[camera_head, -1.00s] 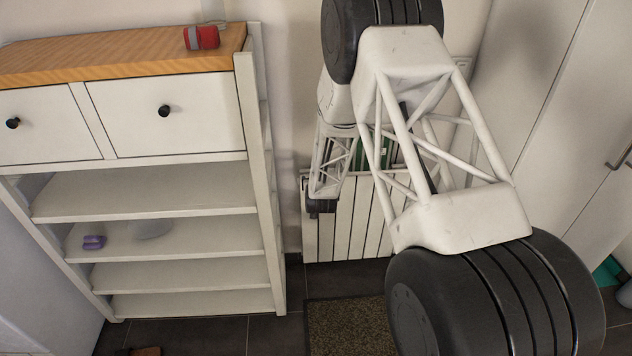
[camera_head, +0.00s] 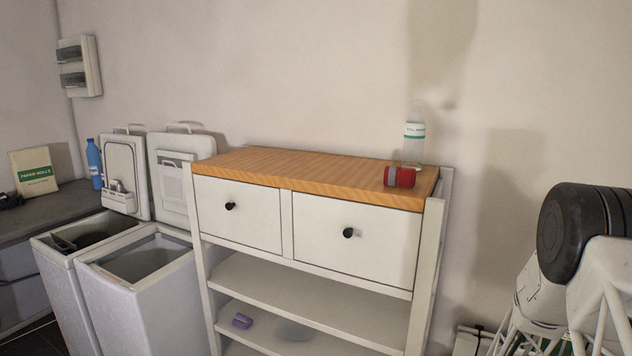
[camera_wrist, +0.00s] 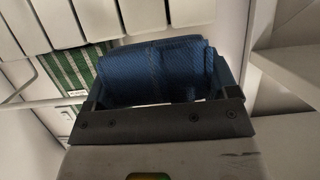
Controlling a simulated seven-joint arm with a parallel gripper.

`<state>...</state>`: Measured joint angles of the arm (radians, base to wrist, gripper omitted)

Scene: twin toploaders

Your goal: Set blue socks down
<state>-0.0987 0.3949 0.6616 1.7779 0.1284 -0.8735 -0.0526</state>
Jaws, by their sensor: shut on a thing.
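The blue socks (camera_wrist: 158,72) show in the wrist view as a folded, ribbed dark blue bundle. My gripper (camera_wrist: 160,100) is shut on them, with a finger at each side of the bundle. In the wrist view they are in front of a white ribbed radiator (camera_wrist: 92,22). In the head view my arm is at the right edge, and neither the gripper nor the socks can be seen there.
A wooden-topped cabinet (camera_head: 262,160) carries a red roll (camera_head: 400,177) and a clear bottle (camera_head: 414,140). A purple item (camera_head: 242,321) lies on a lower shelf. Two top-loading machines (camera_head: 140,262) stand at left with lids up; a blue bottle (camera_head: 94,164) is behind them.

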